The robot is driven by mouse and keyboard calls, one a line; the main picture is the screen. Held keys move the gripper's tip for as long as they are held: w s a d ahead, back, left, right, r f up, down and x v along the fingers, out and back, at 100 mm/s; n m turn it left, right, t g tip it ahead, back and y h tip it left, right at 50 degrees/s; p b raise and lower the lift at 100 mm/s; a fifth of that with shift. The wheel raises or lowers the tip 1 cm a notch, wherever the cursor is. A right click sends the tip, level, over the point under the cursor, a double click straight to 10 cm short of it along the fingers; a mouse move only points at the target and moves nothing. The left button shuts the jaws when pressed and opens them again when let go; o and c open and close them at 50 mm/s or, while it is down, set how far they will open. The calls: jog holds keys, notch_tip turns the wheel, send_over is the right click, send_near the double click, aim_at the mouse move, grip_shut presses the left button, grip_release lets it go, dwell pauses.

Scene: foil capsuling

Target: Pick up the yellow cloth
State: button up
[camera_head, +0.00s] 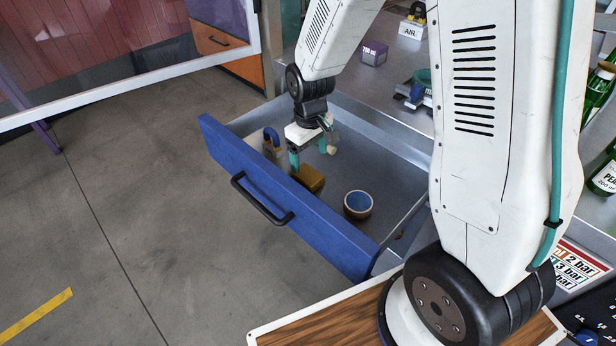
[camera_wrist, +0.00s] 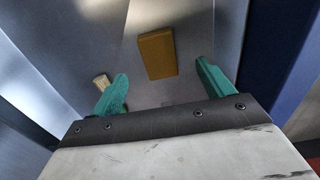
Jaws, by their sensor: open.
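The yellow cloth (camera_head: 311,178) looks like a folded ochre rectangle. It lies on the floor of the open drawer, near the blue front. In the wrist view the cloth (camera_wrist: 157,54) is ahead of the fingertips, roughly centred between them. My gripper (camera_head: 312,150) is inside the drawer space, above and slightly behind the cloth. Its teal fingers also show in the wrist view (camera_wrist: 160,72), spread apart with nothing between them. The cloth's top is in view in the wrist view.
The drawer's blue front (camera_head: 290,200) with its black handle and metal side walls surround the cloth. A small blue-lined bowl (camera_head: 358,205) stands to the right. A blue-shackled padlock-like item (camera_head: 271,141) is to the left. A small pale cork-like piece (camera_wrist: 101,81) lies near the left finger.

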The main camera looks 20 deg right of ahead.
aim_at(310, 176)
notch_tip(310, 176, down, 8)
jog(key=shift+w+d+r, duration=0.15)
jog(key=shift+r, duration=0.05)
jog(key=c, duration=1.1)
